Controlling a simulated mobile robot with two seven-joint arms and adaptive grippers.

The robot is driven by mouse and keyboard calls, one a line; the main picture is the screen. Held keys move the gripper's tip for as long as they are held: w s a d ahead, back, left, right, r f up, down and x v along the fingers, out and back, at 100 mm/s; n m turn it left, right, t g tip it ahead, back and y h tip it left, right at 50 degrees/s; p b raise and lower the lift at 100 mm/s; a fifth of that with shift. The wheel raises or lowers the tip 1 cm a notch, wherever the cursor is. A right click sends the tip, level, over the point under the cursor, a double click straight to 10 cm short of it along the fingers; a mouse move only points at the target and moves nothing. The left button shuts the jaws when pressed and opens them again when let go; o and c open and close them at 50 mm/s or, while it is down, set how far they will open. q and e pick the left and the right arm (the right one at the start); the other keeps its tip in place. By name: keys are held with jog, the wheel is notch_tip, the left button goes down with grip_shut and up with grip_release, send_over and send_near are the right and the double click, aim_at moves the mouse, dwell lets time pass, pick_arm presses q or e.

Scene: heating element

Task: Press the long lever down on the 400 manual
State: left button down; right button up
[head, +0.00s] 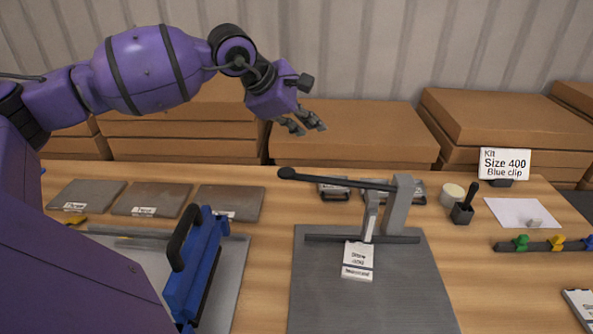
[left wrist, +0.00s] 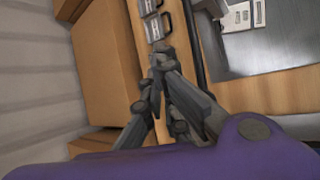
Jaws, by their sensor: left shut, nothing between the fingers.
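The manual press labelled "Size 400 manual" stands on a grey metal plate (head: 330,300). Its long black lever (head: 335,180) has a round knob at the left end and runs nearly level to a grey upright post (head: 398,205). The white label (head: 358,258) lies in front of the post. My left gripper (head: 305,122) is above and behind the lever knob in the picture, apart from it. Its fingers are shut and empty, and they also show in the left wrist view (left wrist: 160,58). My right gripper is not in view.
Cardboard boxes (head: 350,132) are stacked behind the bench. A blue device with a black handle (head: 195,265) stands left of the press. Dark plates (head: 150,199) lie at the left. A "Size 400 Blue clip" card (head: 504,163) and colored clips on a rail (head: 540,245) are at the right.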

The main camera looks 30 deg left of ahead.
pick_arm(q)
jog(key=shift+s+d, duration=0.1)
notch_tip(320, 180, down, 9)
jog(key=b, duration=0.1)
jog(key=shift+s+a, duration=0.15)
jog(key=shift+a, duration=0.2)
jog(key=shift+r, duration=0.1)
dwell(0.4)
dwell(0.5)
dwell(0.5)
jog(key=shift+f, duration=0.45)
